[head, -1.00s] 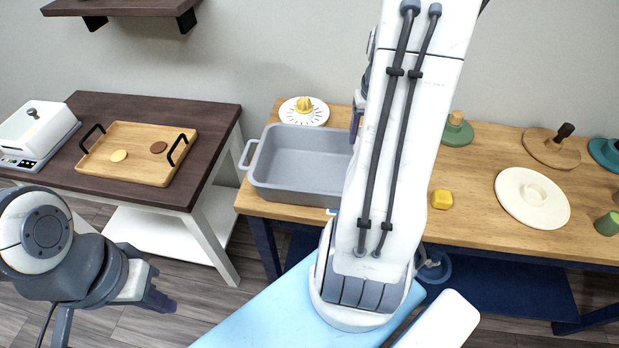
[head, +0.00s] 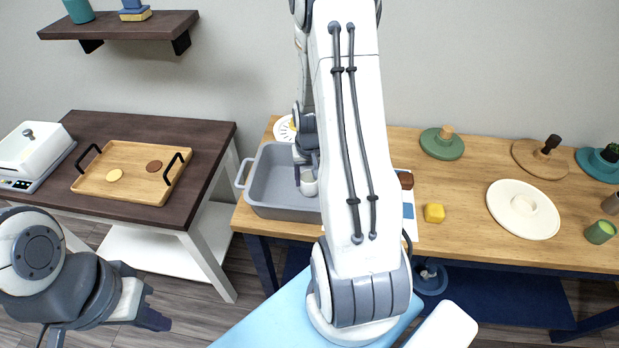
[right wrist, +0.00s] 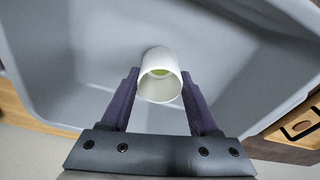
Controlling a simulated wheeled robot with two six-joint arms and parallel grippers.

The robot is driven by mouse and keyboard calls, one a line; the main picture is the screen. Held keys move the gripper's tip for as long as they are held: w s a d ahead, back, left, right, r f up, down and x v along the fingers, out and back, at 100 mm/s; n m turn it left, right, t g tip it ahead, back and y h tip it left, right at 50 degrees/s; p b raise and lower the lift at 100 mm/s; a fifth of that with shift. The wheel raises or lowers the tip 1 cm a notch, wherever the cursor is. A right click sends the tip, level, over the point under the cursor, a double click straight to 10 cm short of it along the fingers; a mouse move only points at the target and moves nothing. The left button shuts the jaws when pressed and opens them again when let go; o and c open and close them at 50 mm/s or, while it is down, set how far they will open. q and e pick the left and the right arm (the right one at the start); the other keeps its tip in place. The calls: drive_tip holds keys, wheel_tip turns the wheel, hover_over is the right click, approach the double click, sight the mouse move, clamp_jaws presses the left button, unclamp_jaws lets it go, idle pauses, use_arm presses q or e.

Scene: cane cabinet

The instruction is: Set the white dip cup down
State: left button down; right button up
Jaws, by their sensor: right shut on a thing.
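The white dip cup (head: 309,186) is in my right gripper, at the grey tub (head: 270,207) in the head view. In the right wrist view the cup (right wrist: 160,78) sits between the two fingers of my right gripper (right wrist: 160,85), with its open mouth toward the camera and something green inside. The tub's grey floor and walls (right wrist: 75,60) surround it in that view. I cannot tell whether the cup touches the floor. My left gripper (head: 148,305) hangs empty at the lower left, away from the tables; its jaw opening is unclear.
Right of my arm are a yellow block (head: 434,213), a cream lidded plate (head: 523,209) and a green cup (head: 599,232). Front table space between block and plate is clear.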

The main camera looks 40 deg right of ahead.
drive_tip(key=shift+f, duration=0.4)
drive_tip(key=shift+f, duration=0.15)
drive_tip(key=o, duration=1.4)
drive_tip(key=shift+c, duration=0.2)
